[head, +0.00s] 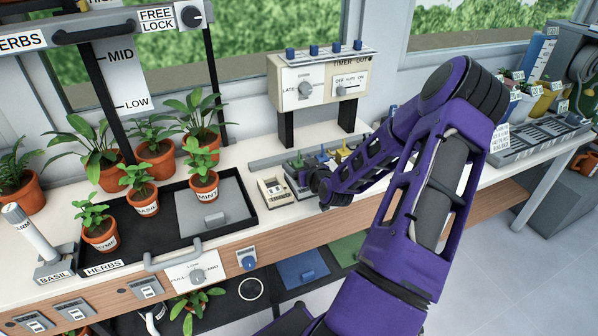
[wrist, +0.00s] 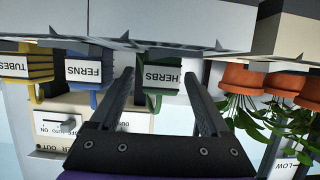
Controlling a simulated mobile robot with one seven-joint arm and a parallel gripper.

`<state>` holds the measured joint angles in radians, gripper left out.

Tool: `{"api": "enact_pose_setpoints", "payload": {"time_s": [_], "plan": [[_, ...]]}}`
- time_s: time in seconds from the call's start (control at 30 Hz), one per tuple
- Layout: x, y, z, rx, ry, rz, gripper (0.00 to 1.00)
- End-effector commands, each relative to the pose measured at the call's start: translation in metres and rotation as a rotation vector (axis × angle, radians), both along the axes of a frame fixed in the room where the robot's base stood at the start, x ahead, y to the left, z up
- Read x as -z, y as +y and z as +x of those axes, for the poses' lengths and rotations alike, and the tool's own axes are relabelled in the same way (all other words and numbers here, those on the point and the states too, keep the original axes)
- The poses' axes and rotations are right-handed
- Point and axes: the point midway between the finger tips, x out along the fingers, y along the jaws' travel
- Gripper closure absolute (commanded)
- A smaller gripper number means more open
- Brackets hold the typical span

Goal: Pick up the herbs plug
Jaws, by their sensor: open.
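The herbs plug (wrist: 158,78) is green with a white HERBS label. It shows upside down near the middle of the wrist view, between the tips of my gripper's fingers or just beyond them. In the head view a small green plug (head: 298,162), leftmost in a row on the bench, fits it, though its label is not readable there. My gripper (wrist: 158,72) is open, one finger to each side of the plug, with no clear contact. In the head view my gripper (head: 318,190) is a dark shape right in front of that row, partly hidden by my wrist.
A blue ferns plug (wrist: 85,75) and a yellow tubes plug (wrist: 28,75) stand beside the herbs plug. A timer box (head: 322,78) stands on legs behind the row. Potted plants (head: 205,182) and a black tray (head: 252,215) are to the left.

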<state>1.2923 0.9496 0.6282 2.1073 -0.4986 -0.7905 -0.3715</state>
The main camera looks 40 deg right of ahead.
Motion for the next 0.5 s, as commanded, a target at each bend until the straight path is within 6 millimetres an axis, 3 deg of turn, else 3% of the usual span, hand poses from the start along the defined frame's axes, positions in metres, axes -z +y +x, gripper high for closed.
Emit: {"api": "enact_pose_setpoints", "payload": {"time_s": [0.13,0.5], "plan": [[-0.0001,0.0002,-0.0003,0.0,0.0,0.0,0.22],[-0.0001,0.0002,-0.0006,0.0,0.001,0.0,0.88]]}}
